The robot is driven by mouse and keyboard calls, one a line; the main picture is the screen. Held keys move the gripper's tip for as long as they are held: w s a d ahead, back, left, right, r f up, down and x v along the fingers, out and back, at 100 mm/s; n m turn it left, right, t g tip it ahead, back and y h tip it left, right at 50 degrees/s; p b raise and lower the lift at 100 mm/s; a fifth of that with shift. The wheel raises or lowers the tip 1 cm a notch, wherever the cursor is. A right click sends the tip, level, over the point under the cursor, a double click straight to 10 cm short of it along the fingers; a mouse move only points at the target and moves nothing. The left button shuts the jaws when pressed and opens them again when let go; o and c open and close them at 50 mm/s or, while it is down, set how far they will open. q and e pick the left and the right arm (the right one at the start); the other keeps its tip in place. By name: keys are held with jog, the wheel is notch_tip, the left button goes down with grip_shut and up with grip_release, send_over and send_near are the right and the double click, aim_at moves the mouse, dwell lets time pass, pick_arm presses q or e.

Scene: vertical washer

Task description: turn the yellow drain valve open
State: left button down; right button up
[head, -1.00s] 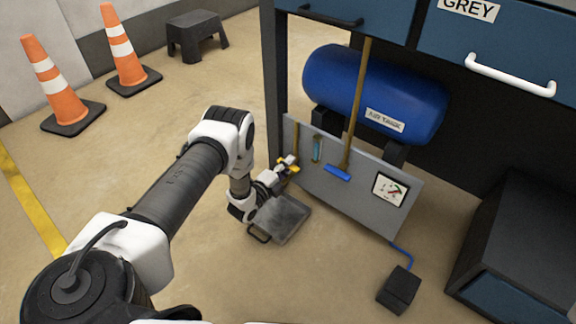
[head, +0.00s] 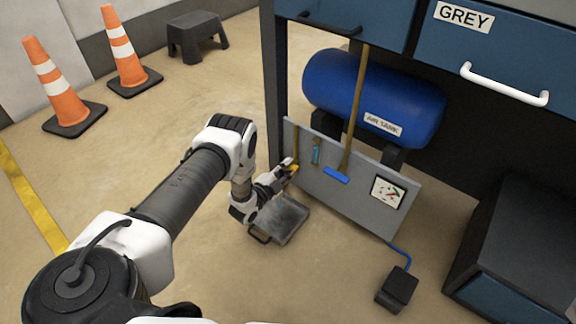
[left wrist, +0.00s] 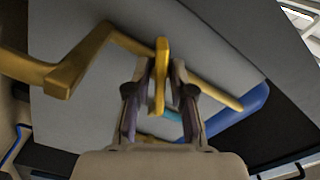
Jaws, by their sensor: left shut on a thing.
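The yellow drain valve handle (left wrist: 162,65) stands between the fingers of my left gripper (left wrist: 162,75) in the left wrist view. The fingers are shut on it, one on each side. In the head view, the left gripper (head: 289,165) is at the left part of the grey panel, low near the floor. A small yellow bit of the handle (head: 294,169) shows at its fingertips; most of it is hidden by the gripper. A brass-yellow pipe (left wrist: 90,62) runs beside the handle in the wrist view. My right gripper is not in view.
The grey panel (head: 330,198) carries a gauge (head: 388,192) and a blue-ended tool (head: 337,174). A dark tray (head: 282,222) lies on the floor below the gripper. A blue air tank (head: 372,95) is behind. The floor left of the arm is clear up to the cones (head: 60,92).

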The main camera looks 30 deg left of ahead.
pick_arm(q)
jog(key=n, duration=0.5)
jog(key=shift+n+p, duration=0.3)
jog(key=n, duration=0.5)
jog(key=shift+n, duration=0.7)
jog(key=c, duration=1.2)
grip_release()
jog(key=shift+c, duration=0.2)
jog(key=s, duration=1.2)
jog(key=shift+a, duration=0.45)
